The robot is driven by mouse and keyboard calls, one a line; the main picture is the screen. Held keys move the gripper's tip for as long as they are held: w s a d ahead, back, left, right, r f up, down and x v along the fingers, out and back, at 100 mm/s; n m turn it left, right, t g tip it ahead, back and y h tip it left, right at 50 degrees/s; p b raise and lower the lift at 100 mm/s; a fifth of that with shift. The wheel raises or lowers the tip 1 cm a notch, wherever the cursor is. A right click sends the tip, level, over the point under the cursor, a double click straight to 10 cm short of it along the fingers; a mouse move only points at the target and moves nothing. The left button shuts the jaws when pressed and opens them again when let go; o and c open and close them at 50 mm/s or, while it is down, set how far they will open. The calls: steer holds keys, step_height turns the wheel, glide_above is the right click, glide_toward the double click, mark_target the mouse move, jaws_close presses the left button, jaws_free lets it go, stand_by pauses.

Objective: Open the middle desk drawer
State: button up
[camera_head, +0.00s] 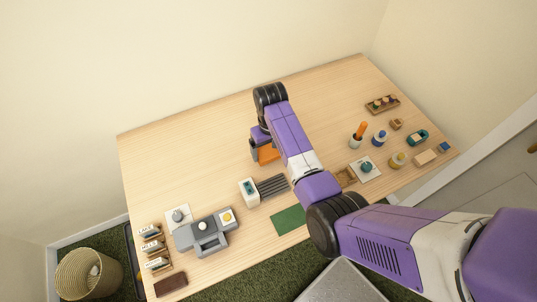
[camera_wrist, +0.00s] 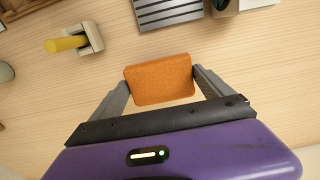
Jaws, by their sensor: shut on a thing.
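No drawer shows in either view; the desk (camera_head: 180,150) is seen from above and its front is out of sight. My gripper (camera_head: 264,152) is over the middle of the desktop. It is shut on an orange block (camera_wrist: 160,80), which fills the space between its two fingers in the wrist view. The orange block (camera_head: 268,154) also shows below my purple hand in the head view. I cannot tell whether the block touches the desktop.
A grey striped rack (camera_head: 273,186), a white box (camera_head: 249,191), a grey device (camera_head: 206,232) and a green mat (camera_head: 288,221) lie toward the front. Several small items, including a cup (camera_head: 355,143), stand at the right. The desktop's back left is clear. A wicker basket (camera_head: 88,277) stands on the floor.

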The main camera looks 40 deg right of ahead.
mark_target(270, 151)
step_height(270, 151, down, 3)
steer(key=shift+f+b, duration=0.15)
steer(key=shift+b, duration=0.9)
steer(key=o, duration=1.1)
steer(key=shift+c, duration=0.2)
